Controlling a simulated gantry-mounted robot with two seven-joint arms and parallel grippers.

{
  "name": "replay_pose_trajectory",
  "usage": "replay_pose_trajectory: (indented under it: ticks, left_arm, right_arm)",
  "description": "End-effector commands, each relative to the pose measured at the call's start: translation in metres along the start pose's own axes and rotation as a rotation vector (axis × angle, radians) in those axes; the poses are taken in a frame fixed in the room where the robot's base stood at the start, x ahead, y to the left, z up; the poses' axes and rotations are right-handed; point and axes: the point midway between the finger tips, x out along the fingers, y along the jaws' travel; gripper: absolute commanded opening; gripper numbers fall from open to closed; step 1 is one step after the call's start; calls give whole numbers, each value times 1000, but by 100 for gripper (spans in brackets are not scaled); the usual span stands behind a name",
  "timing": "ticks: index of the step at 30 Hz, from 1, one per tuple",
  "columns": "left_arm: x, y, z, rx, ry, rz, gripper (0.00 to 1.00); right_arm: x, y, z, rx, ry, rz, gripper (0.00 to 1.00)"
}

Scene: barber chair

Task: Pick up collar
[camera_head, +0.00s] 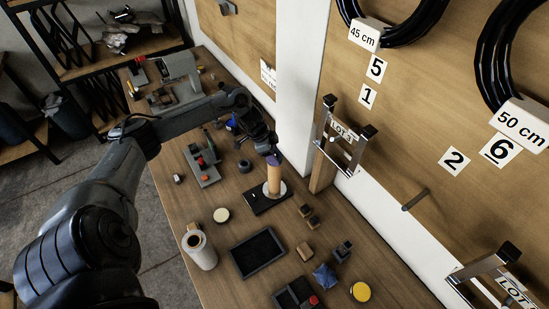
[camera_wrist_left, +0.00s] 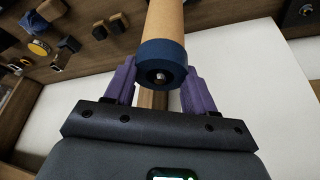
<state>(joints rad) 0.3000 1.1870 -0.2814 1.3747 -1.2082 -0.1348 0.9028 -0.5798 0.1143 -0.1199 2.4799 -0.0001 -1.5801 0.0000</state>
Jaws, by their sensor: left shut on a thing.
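The collar (camera_wrist_left: 163,62) is a dark blue ring in the left wrist view. It appears around the near end of a tan post (camera_wrist_left: 165,18), with a small round metal piece at its centre. My left gripper (camera_wrist_left: 160,90) has purple fingers on both sides of the collar and is shut on it. In the head view the left gripper (camera_head: 272,156) is at the top of the upright tan post (camera_head: 274,180). The collar is largely hidden by the fingers there. The post stands on a pale disc (camera_head: 281,191) on a dark base plate (camera_head: 257,204). My right gripper is not in view.
A grey fixture with red parts (camera_head: 202,165) stands left of the post. A white roll (camera_head: 199,250), a dark tray (camera_head: 258,253) and small wooden blocks (camera_head: 306,251) lie nearer. A metal frame (camera_head: 343,140) marked LOT 3 is close on the right, by the wall board.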

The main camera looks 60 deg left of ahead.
Motion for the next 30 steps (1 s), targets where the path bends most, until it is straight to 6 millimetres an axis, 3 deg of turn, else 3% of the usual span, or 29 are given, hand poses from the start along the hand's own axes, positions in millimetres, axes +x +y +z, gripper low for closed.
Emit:
replay_pose_trajectory:
  ticks: [11, 21, 30]
  left_arm:
    - [-5, 0, -2, 0, 0, -1, 25]
    - [-40, -1, -17, 2, 3, -2, 25]
    - [-59, 52, -57, 6, 5, 1, 25]
  right_arm:
    - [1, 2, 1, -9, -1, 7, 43]
    - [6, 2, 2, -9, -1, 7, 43]
    - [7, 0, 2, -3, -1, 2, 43]
